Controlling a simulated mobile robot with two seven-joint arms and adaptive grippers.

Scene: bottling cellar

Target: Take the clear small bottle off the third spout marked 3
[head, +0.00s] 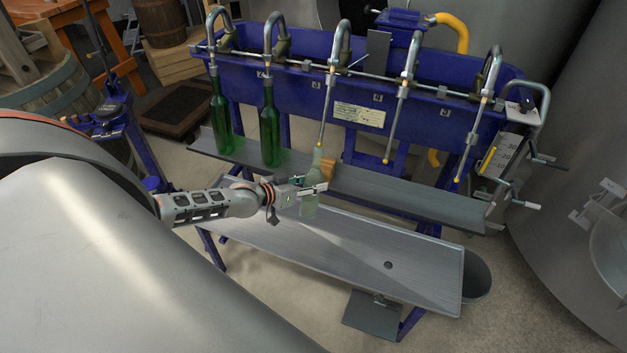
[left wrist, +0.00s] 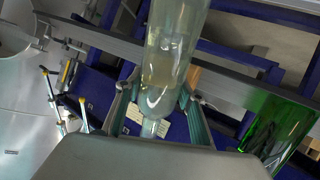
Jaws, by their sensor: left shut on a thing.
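The clear small bottle (head: 309,207) is in my left gripper (head: 312,189), below the third spout (head: 326,110) of the filler. My left gripper is shut around it. Its neck points up toward the spout's tip, and I cannot tell whether the tip is still inside the mouth. In the left wrist view the bottle (left wrist: 175,45) looks pale and see-through, between the two fingers of the left gripper (left wrist: 160,105). My right gripper is not in view.
Two green bottles (head: 221,125) (head: 270,130) stand under the left spouts. The two right spouts (head: 393,120) (head: 468,135) hang empty. A grey ledge (head: 400,198) runs beneath the spouts. A metal tray table (head: 350,250) in front has clear room. A small wooden block (head: 329,167) sits behind the bottle.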

